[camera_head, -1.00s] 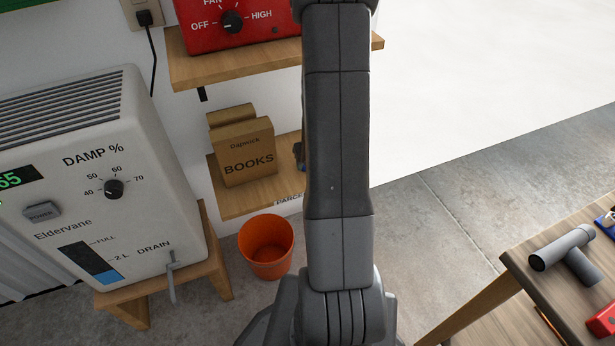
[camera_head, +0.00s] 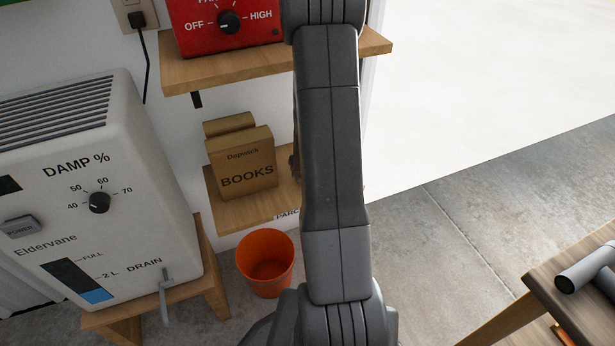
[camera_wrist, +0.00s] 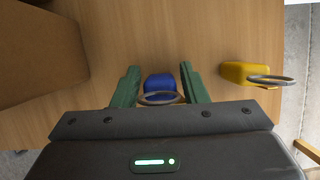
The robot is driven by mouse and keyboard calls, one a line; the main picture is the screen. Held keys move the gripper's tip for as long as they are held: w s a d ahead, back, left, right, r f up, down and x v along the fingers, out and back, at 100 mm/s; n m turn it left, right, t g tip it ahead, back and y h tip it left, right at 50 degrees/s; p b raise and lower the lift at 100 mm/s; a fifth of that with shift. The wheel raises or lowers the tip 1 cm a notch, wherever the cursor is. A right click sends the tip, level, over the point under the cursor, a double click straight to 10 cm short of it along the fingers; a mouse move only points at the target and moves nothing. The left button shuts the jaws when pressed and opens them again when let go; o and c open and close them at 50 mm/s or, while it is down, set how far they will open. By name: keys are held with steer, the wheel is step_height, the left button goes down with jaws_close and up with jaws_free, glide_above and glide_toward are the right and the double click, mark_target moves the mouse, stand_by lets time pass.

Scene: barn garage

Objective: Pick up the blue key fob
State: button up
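The blue key fob (camera_wrist: 159,83) lies on a wooden shelf in the wrist view, with a metal ring (camera_wrist: 160,99) on its near side. My gripper (camera_wrist: 158,78) is open, with one green finger on each side of the fob. The left finger stands a little apart from the fob, and the right finger is closer. I cannot tell whether either touches it. In the head view my arm hides the gripper and the fob.
A yellow fob with a ring (camera_wrist: 250,74) lies to the right on the shelf (camera_wrist: 205,30). A brown box (camera_wrist: 40,50) stands at the left. In the head view are a BOOKS box (camera_head: 246,170), an orange bucket (camera_head: 265,263), a dehumidifier (camera_head: 100,190) and a table (camera_head: 560,300).

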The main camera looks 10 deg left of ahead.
steer(key=c, duration=0.6)
steer(key=shift+c, duration=0.2)
